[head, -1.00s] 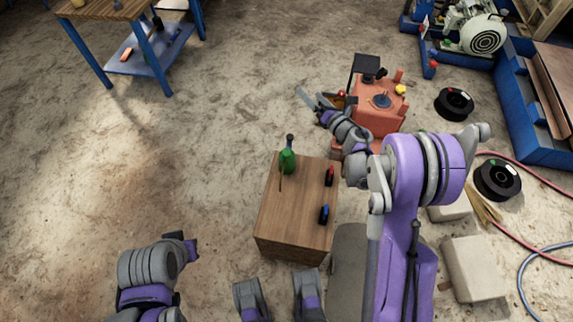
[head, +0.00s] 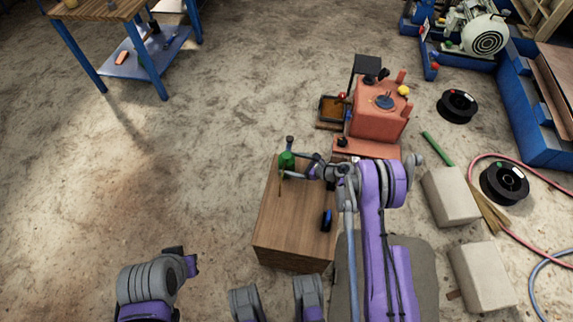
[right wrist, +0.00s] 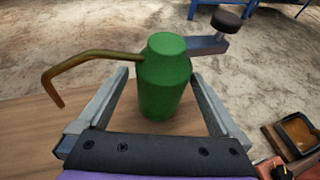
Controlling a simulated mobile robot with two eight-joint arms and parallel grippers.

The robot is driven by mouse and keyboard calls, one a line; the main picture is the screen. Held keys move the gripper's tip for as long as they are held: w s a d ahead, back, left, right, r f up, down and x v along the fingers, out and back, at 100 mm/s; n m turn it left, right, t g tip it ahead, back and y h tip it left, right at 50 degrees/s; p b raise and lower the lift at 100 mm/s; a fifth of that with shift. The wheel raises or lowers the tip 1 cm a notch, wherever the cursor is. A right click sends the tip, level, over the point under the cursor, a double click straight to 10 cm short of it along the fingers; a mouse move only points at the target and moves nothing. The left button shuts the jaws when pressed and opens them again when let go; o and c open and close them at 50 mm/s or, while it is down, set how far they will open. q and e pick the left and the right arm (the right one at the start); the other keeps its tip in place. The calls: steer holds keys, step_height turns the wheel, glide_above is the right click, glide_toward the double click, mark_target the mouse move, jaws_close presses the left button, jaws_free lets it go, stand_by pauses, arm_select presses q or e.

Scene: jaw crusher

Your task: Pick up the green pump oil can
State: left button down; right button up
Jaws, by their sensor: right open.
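The green pump oil can (head: 286,161) stands upright at the far left part of a small wooden table (head: 285,232). My right gripper (head: 294,168) is open at the can. Its fingers (right wrist: 160,90) lie on either side of the can's body, with a visible gap on the left; contact on the right is unclear. My left arm's end (head: 188,262) is low at the left, away from the table; its finger opening cannot be made out.
A grey bar with a black knob (right wrist: 226,20) is just behind the can. A blue-and-black item (head: 327,219) lies on the table's right side. An orange machine (head: 379,118) with a tray (head: 331,107) stands beyond. Open floor lies to the left.

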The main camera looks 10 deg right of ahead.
mark_target(281, 160)
steer(key=x, duration=0.5)
steer(key=shift+w+r+b, duration=0.1)
steer(key=shift+w+b, duration=0.1)
steer(key=shift+b, duration=0.2)
jaws_close()
steer(key=shift+r, duration=0.1)
